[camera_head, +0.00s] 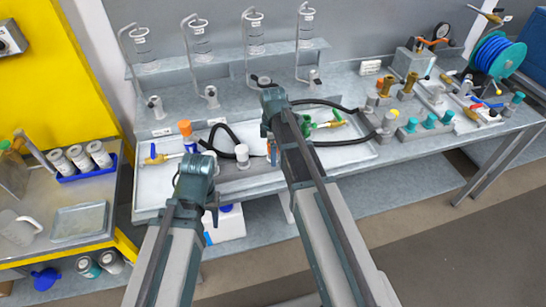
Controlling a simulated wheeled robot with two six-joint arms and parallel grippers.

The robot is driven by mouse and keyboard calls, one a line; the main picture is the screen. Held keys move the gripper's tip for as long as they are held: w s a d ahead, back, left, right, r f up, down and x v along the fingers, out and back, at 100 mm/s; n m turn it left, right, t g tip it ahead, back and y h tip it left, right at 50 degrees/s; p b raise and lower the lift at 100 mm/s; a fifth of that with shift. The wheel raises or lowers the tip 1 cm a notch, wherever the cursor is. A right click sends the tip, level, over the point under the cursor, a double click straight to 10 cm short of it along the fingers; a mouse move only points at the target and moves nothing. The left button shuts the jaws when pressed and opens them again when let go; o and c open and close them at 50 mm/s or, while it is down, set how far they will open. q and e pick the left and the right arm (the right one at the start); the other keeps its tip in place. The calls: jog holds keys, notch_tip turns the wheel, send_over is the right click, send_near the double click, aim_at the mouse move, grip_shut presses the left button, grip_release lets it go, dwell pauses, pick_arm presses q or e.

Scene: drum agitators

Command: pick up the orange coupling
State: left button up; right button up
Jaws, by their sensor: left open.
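Another orange piece (185,127) sits on top of a white and blue bottle at the tray's left end. I cannot tell for sure which of them is the coupling. My left gripper (212,213) shows only in part, small and dark beside my left arm, below the front edge of the tray. It is open and apart from both orange things.
Several clear cylinders on stands rise behind. Teal couplings (411,125), brass fittings (408,86) and a blue hose reel (497,57) crowd the right. A yellow cart (122,243) stands left.

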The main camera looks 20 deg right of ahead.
jog(key=shift+c, duration=0.3)
grip_shut()
jog(key=shift+r+p, duration=0.15)
jog(key=shift+p, duration=0.15)
notch_tip(320, 180, up, 2)
jog(key=shift+p, duration=1.05)
jog(key=shift+r+p, duration=0.95)
jog(key=s+a, duration=0.2)
jog(key=s, duration=0.5)
jog(key=s+a, duration=0.2)
jog(key=s, duration=0.6)
jog(key=shift+s+a+r+p, duration=0.15)
jog(key=shift+a+r+p, duration=0.2)
